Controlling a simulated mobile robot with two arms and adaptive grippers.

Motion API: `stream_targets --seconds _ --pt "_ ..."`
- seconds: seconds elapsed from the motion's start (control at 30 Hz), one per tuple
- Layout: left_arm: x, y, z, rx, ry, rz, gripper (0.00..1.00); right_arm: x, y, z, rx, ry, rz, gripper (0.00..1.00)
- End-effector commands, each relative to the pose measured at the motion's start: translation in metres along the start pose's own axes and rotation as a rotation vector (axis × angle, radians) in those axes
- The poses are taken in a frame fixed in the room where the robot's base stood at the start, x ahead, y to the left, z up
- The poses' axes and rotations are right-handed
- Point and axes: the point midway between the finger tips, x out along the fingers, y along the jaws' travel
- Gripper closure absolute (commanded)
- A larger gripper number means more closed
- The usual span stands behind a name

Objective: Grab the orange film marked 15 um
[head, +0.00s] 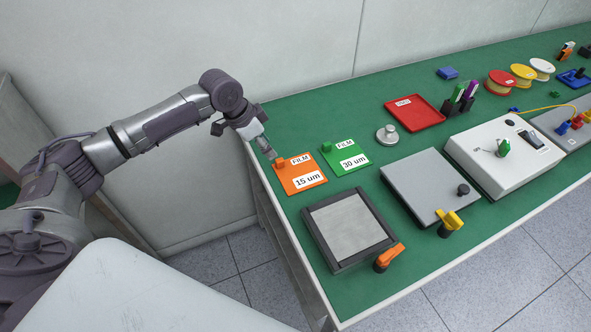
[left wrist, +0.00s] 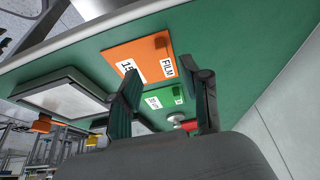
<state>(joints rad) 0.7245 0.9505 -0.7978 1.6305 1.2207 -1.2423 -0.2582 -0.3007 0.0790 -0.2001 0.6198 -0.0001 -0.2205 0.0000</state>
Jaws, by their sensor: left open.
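The orange film (head: 297,174) is a flat orange card with a small raised orange knob, labelled "FILM" and "15 um". It lies on the green table near its left end in the head view. My left gripper (head: 268,149) is open and empty, just above the far left edge of the card near the knob. In the left wrist view the orange film (left wrist: 138,58) shows beyond my left gripper (left wrist: 165,85), whose two fingers are spread apart. My right gripper is not in view.
A green film (head: 345,158) marked "30 um" lies right beside the orange one. A framed grey plate (head: 348,228) with an orange-handled knob (head: 389,257) sits in front. A wall (head: 290,50) stands behind the table. A red tray (head: 414,113) is farther right.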

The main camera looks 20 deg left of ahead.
Motion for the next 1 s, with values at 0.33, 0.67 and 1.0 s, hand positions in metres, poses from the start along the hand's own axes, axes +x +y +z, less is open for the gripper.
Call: stream_targets --seconds 0.33,0.67,1.0 --pt "0.037 0.000 0.000 -0.001 -0.001 0.001 0.53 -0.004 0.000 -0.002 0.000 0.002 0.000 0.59" --pt "0.080 -0.003 -0.002 -0.001 -0.001 0.001 0.53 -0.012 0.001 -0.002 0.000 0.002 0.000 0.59" --pt "0.085 -0.003 -0.001 0.001 -0.001 0.000 0.61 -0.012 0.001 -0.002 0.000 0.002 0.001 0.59"
